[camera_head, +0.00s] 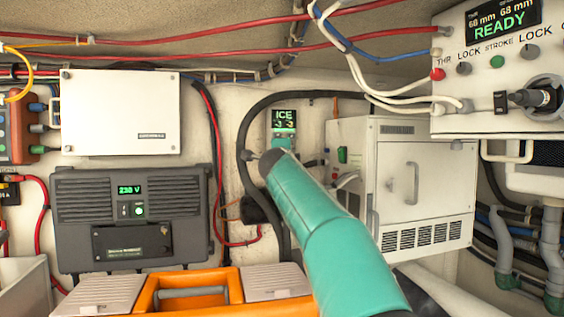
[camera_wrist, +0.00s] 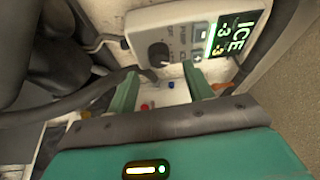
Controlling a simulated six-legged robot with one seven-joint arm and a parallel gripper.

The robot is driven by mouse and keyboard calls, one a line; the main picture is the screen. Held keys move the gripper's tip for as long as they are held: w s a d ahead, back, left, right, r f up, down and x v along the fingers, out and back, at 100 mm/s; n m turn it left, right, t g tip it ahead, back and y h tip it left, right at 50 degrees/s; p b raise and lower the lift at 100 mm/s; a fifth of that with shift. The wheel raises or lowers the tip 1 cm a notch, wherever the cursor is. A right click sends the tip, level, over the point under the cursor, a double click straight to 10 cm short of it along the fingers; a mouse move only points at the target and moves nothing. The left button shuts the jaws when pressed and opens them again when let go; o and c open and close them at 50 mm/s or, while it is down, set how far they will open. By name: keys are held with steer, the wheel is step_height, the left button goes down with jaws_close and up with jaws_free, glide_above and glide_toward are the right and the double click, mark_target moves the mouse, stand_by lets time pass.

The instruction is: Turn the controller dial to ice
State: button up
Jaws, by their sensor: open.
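The controller is a small pale box with a lit green display (camera_head: 284,118) on the back wall, reading ICE. My teal arm hides its lower part in the head view. In the wrist view the controller (camera_wrist: 178,24) is tilted, and its display (camera_wrist: 238,36) reads ICE with -3 twice. Its round black dial (camera_wrist: 158,55) stands on the face; I cannot read its pointer mark. My gripper (camera_wrist: 162,74) is open, its two green fingers apart and empty. The dial shows just beyond the gap between the fingertips; I see no contact.
A grey inverter (camera_head: 134,244) and white panel (camera_head: 122,112) are at left. A white vented cabinet (camera_head: 415,158) stands close right of the controller. A thick black hose (camera_head: 243,150) curves beside it. An orange toolbox (camera_head: 150,290) is below. A thruster panel (camera_head: 480,80) is at upper right.

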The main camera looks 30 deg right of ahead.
steer(key=v, duration=1)
steer(key=shift+a, duration=0.1)
steer(key=s+a+f+n+t+y, duration=0.1)
steer(key=a+f+n+t+y, duration=0.1)
steer(key=a+n+y, duration=0.35)
steer(key=s+a+f+n+t+y, duration=0.1)
steer(key=a+n+t+y, duration=0.1)
steer(key=a+n, duration=0.6)
steer(key=s+a+f+n+g+y, duration=0.3)
steer(key=s+a+f+n+y, duration=0.15)
steer(key=a+f, duration=0.6)
steer(key=s+f+n+g+h, duration=0.1)
steer(key=s+f+n+g, duration=0.5)
steer(key=s+f, duration=1.8)
step_height(320, 180, down, 3)
steer(key=g, duration=0.4)
steer(key=shift+a+n, duration=0.4)
